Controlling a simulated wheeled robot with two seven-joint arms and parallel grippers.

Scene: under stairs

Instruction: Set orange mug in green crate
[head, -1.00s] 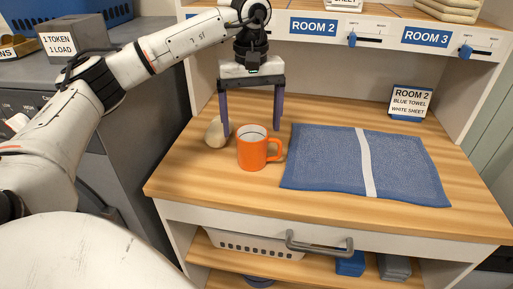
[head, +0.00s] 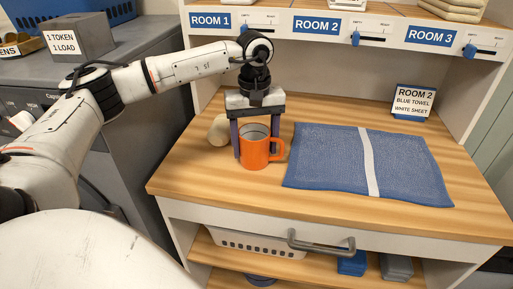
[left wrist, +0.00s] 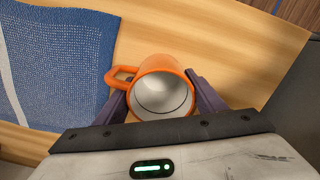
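The orange mug (head: 254,153) stands upright on the wooden counter, its handle to the right. My left gripper (head: 255,145) points down over it, with one finger on each side of the mug body. In the left wrist view the mug (left wrist: 163,92) is seen from above, pale and empty inside, and the dark fingers of my left gripper (left wrist: 160,97) lie close against both its sides; it looks shut on the mug. The mug's base still appears to rest on the counter. No green crate shows in these frames. My right gripper is not in view.
A pale rounded object (head: 218,130) sits just left of the mug. A blue towel with a white stripe (head: 330,160) lies to the right. A Room 2 sign (head: 412,102) stands behind. Sliders and shelf edge (head: 340,27) overhang the counter (head: 205,178). A white basket (head: 258,244) is below.

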